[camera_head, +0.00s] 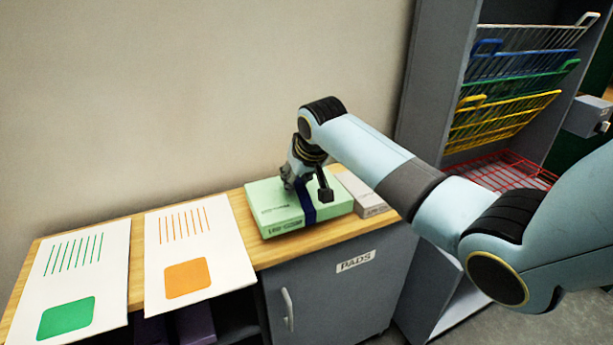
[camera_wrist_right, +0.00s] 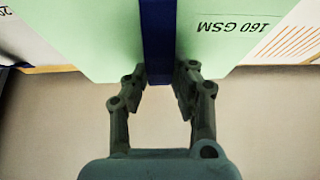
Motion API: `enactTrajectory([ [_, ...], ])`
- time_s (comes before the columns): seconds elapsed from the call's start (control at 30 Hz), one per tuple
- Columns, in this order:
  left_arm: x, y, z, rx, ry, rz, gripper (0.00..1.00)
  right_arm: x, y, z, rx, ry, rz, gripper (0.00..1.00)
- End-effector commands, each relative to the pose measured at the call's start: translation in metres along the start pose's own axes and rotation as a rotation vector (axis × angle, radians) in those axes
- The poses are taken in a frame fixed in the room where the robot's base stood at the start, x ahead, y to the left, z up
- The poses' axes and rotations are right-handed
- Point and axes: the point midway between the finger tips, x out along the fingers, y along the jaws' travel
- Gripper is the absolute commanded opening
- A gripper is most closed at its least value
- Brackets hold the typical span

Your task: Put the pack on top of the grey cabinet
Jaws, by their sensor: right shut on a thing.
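The pack (camera_head: 270,204) is a light green box with a dark blue band (camera_head: 306,201) around it. It lies on the wooden top of the grey cabinet (camera_head: 325,300), which carries a "PADS" label. My right gripper (camera_head: 308,186) is above the pack, shut on its blue band. In the right wrist view the fingers (camera_wrist_right: 160,85) stand on both sides of the band (camera_wrist_right: 158,40), and the green face reads "160 GSM" (camera_wrist_right: 232,26). I cannot tell whether the pack's underside touches the wood. My left gripper is not in view.
A grey-white pack (camera_head: 362,196) lies close on the right of the green one. Two printed sheets, one green (camera_head: 75,275) and one orange (camera_head: 195,250), lie on the left. A tall rack with coloured wire trays (camera_head: 505,120) stands at the right. A wall is behind.

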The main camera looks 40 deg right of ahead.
Motion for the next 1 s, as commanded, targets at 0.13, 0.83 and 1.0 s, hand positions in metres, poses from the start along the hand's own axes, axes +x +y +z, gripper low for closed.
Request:
enactTrajectory([
  [0.13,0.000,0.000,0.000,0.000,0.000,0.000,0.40,0.018,0.000,0.010,-0.001,0.000,0.001,0.00],
  [0.83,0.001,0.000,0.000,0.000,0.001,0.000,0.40,0.030,0.001,0.019,0.000,-0.002,0.001,0.47],
  [1.0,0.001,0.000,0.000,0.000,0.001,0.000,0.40,0.030,0.001,0.019,0.000,-0.003,0.001,0.47],
])
